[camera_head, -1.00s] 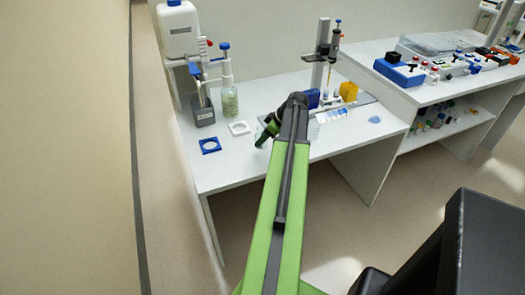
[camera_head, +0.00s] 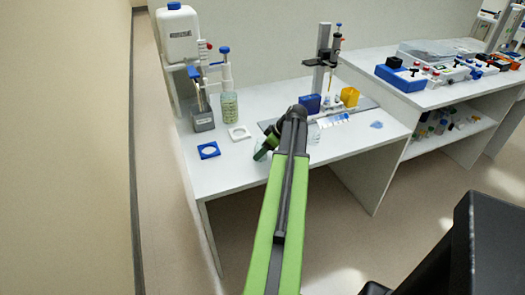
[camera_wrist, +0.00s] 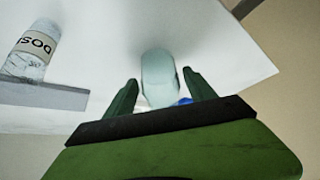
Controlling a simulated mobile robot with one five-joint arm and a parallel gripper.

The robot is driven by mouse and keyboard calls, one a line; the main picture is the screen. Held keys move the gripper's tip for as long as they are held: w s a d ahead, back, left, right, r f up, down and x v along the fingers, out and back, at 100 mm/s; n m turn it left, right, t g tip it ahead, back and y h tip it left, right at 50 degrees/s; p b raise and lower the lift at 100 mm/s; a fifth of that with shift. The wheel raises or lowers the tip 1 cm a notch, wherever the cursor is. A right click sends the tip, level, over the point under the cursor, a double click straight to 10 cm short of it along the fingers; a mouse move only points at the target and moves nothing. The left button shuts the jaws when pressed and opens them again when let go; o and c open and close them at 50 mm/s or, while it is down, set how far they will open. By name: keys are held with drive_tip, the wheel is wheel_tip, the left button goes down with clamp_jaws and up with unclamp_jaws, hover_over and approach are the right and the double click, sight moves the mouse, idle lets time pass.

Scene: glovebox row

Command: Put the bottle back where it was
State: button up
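A pale, translucent bottle (camera_wrist: 158,75) is between the two dark green fingers of my gripper (camera_wrist: 160,86) in the wrist view. A narrow gap shows on each side of it, so my gripper looks open around it, not pressed on it. In the head view my gripper (camera_head: 268,143) is over the front of the white bench (camera_head: 228,178), with a pale bit of the bottle (camera_head: 261,153) below it. My arm hides part of this area. I cannot tell whether the bottle's base touches the bench.
A blue square ring (camera_head: 208,150) and a white one (camera_head: 239,132) lie left of my gripper. A greenish bottle (camera_head: 230,107) stands under a blue-topped dispenser. A clear labelled vessel (camera_wrist: 34,50) is close by at left in the wrist view. A stand (camera_head: 322,60) is behind.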

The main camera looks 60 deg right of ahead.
drive_tip(key=shift+o, duration=0.3)
drive_tip(key=shift+r, duration=0.25)
drive_tip(key=a+p+v, duration=0.1)
drive_tip(key=p+v, duration=0.9)
drive_tip(key=v, duration=0.1)
drive_tip(key=shift+s+d+r, duration=0.25)
drive_tip(key=shift+d+r, duration=0.1)
drive_tip(key=shift+d, duration=0.15)
drive_tip(key=w+a+f+g+y, duration=0.1)
drive_tip(key=w+a+g, duration=0.1)
drive_tip(key=w+a, duration=0.9)
drive_tip(key=w+a+f+g, duration=0.1)
drive_tip(key=w+a+g, duration=0.1)
drive_tip(key=w+a, duration=0.85)
drive_tip(key=w+a+f+m+g+h, duration=0.1)
drive_tip(key=a+g+h, duration=0.1)
drive_tip(key=a, duration=3.6)
drive_tip(key=shift+a+f+m+g, duration=0.15)
drive_tip(key=shift+f+m+g, duration=0.15)
drive_tip(key=shift+f, duration=0.05)
